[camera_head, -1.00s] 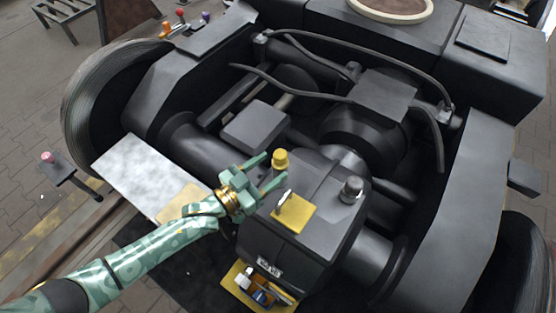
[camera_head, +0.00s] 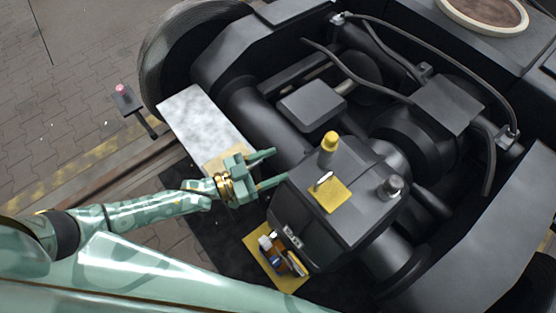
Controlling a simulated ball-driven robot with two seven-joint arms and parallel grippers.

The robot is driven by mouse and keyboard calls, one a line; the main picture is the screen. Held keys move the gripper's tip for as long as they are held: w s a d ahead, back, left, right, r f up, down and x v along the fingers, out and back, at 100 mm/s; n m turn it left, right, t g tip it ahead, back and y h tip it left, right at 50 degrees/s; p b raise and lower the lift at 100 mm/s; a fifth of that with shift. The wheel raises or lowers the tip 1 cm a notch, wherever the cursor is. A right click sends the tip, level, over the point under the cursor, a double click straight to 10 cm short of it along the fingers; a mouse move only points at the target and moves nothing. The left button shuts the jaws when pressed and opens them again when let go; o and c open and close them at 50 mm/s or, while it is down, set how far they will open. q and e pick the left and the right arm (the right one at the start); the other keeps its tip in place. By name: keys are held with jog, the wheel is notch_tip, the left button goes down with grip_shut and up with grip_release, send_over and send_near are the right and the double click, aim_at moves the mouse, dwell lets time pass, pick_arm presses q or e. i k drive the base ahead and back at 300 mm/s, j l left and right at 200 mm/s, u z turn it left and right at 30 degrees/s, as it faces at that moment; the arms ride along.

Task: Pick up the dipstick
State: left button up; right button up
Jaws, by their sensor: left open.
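A yellow-capped upright piece (camera_head: 329,143), which I take to be the dipstick, stands on top of the dark gearbox (camera_head: 362,218). A small pale pin-like piece (camera_head: 322,181) lies or stands on a yellow pad (camera_head: 333,196) on the same gearbox; I cannot tell which. My left gripper (camera_head: 279,166) is open and empty, its fingers pointing right, at the left edge of the gearbox. It is apart from the yellow cap, to its left and a little lower in the picture. My right gripper is not in view.
A grey knob (camera_head: 391,186) stands on the gearbox. A pale plate (camera_head: 203,122) lies left of the bogie frame. A yellow tray (camera_head: 261,257) holds small bottles below the gearbox. Hoses (camera_head: 455,65) arch over the bogie. A pink-topped post (camera_head: 122,91) stands left on open paving.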

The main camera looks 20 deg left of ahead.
aim_at(329, 144)
jog(key=j+z, duration=0.35)
jog(key=k+j+z, duration=0.15)
jog(key=z, duration=0.2)
jog(key=k+j+z, duration=0.15)
jog(key=z, duration=0.2)
jog(key=j, duration=0.1)
